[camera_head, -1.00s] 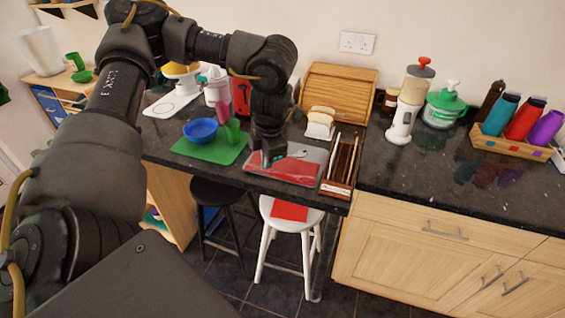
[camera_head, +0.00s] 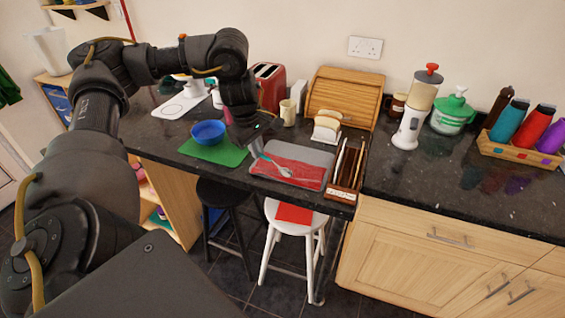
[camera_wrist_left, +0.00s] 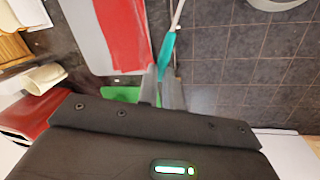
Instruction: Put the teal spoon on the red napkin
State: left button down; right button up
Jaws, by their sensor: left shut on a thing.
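My left gripper (camera_head: 256,148) is shut on the teal handle of the spoon (camera_head: 277,165). The spoon's silver bowl end points right and toward the front edge of the counter, in front of the red napkin in the head view. The red napkin (camera_head: 310,179) lies on a grey mat (camera_head: 312,156). In the left wrist view the spoon's teal handle (camera_wrist_left: 167,52) extends from the fingertips (camera_wrist_left: 160,86), beside the red napkin (camera_wrist_left: 122,30); the bowl end is out of frame. The spoon's height above the napkin is unclear. My right gripper is not in view.
A blue bowl (camera_head: 208,131) stands on a green mat (camera_head: 213,153) to the left. A white stool (camera_head: 290,224) with a red square stands below the counter.

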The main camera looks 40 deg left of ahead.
pick_arm(q)
jog(key=w+a+f, duration=0.2)
jog(key=w+f, duration=0.2)
jog(key=w, duration=0.3)
send_over(277, 163)
jog(key=s, duration=0.2)
jog(key=f, duration=0.4)
jog(key=shift+w+d, duration=0.1)
jog(key=shift+w, duration=0.15)
jog(key=shift+w+f+p, duration=0.35)
jog(key=shift+w+f, duration=0.15)
jog(key=shift+f, duration=0.2)
jog(key=shift+a+f, duration=0.2)
jog(key=shift+f, duration=1.4)
jog(key=c, duration=2)
grip_release()
jog(key=shift+f, duration=0.15)
jog(key=o, duration=0.4)
jog(key=shift+o, duration=0.2)
jog(key=shift+s, duration=0.1)
